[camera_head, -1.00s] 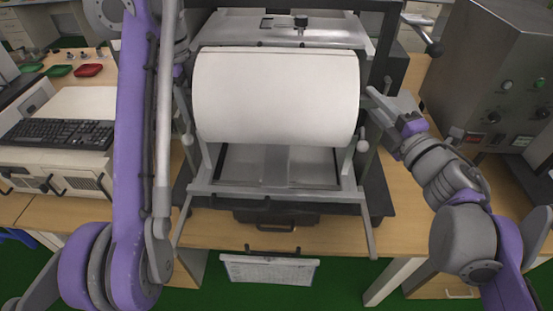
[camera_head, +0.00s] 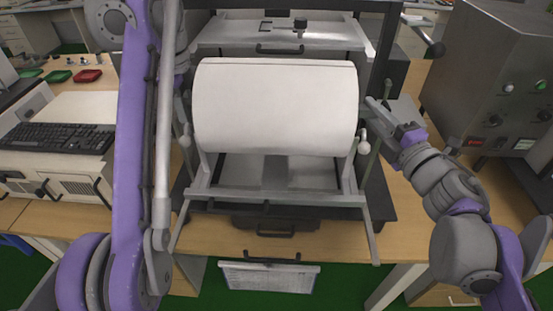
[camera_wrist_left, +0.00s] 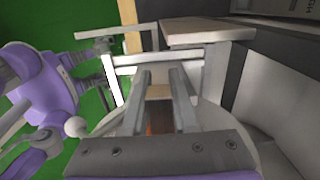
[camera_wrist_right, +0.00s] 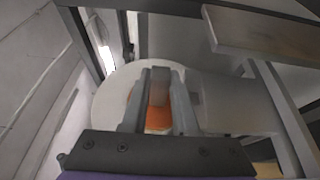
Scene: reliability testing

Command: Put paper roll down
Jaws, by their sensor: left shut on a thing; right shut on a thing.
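The white paper roll (camera_head: 276,105) lies level across the metal frame of the machine (camera_head: 284,176) in the head view. Its round end and orange core (camera_wrist_right: 158,118) show in the right wrist view. My right gripper (camera_head: 370,104) is at the roll's right end, shut on it at the core; its fingers (camera_wrist_right: 160,78) show up close. My left gripper (camera_wrist_left: 162,75) is shut on the roll's other end, where an orange core (camera_wrist_left: 158,122) shows between the fingers. In the head view the left gripper is mostly hidden behind my arm. I cannot tell whether the roll touches the frame.
A grey control box (camera_head: 500,80) stands close to my right arm. A keyboard (camera_head: 58,138) on a white unit is to the left. A handled metal cover (camera_head: 280,34) is behind the roll. A paper sheet (camera_head: 270,278) hangs at the table's front edge.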

